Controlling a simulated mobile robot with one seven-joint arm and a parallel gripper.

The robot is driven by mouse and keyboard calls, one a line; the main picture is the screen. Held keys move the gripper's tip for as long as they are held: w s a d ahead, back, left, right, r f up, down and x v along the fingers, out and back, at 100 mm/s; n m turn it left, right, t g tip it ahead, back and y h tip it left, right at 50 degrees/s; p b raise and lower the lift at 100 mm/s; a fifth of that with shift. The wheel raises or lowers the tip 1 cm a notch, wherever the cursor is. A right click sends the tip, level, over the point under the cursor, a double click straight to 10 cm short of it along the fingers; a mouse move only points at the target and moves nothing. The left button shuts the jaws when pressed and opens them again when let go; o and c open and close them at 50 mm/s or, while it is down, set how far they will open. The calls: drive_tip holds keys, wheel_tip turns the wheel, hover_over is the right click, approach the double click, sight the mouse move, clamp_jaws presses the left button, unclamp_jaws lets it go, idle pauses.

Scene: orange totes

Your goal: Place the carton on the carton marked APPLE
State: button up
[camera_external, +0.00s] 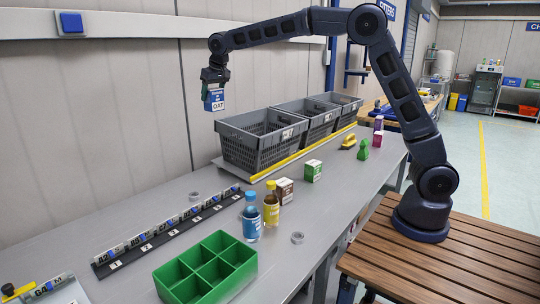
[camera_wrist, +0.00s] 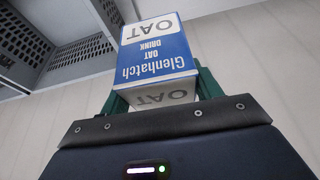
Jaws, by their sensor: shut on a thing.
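My gripper (camera_external: 214,86) is shut on a blue and white carton (camera_external: 214,103) marked OAT. It holds the carton high above the bench, left of the grey crates. The wrist view shows the carton (camera_wrist: 155,55) between the two fingers, its lettering upside down. On the bench stand a green and white carton (camera_external: 313,171), a brown and white carton (camera_external: 284,191) and purple cartons (camera_external: 378,140) farther back. Their lettering is too small to read, so I cannot tell which is marked APPLE. My gripper is apart from all of them, above and to their left.
Grey crates (camera_external: 262,153) line the back of the bench behind a yellow strip (camera_external: 304,154). A blue bottle (camera_external: 251,218) and a yellow bottle (camera_external: 271,204) stand near the brown carton. A green divided tray (camera_external: 207,270) and a black labelled rail (camera_external: 165,232) lie in front.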

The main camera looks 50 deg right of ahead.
drive_tip(key=s+d+r+m+h, duration=0.2)
drive_tip(key=s+d+m, duration=0.5)
drive_tip(key=s+d, duration=0.45)
drive_tip(key=m+g+h, duration=0.2)
drive_tip(key=m+g, duration=0.2)
drive_tip(key=m, duration=0.7)
hover_over(314, 162)
drive_tip(key=shift+x, duration=1.1)
wheel_tip(314, 162, down, 5)
drive_tip(key=shift+a+r, duration=0.1)
drive_tip(key=shift+a, duration=0.1)
wheel_tip(314, 162, down, 20)
drive_tip(key=shift+f, duration=0.2)
drive_tip(key=shift+f, duration=0.1)
drive_tip(key=o, duration=1.2)
drive_tip(key=shift+c, duration=0.2)
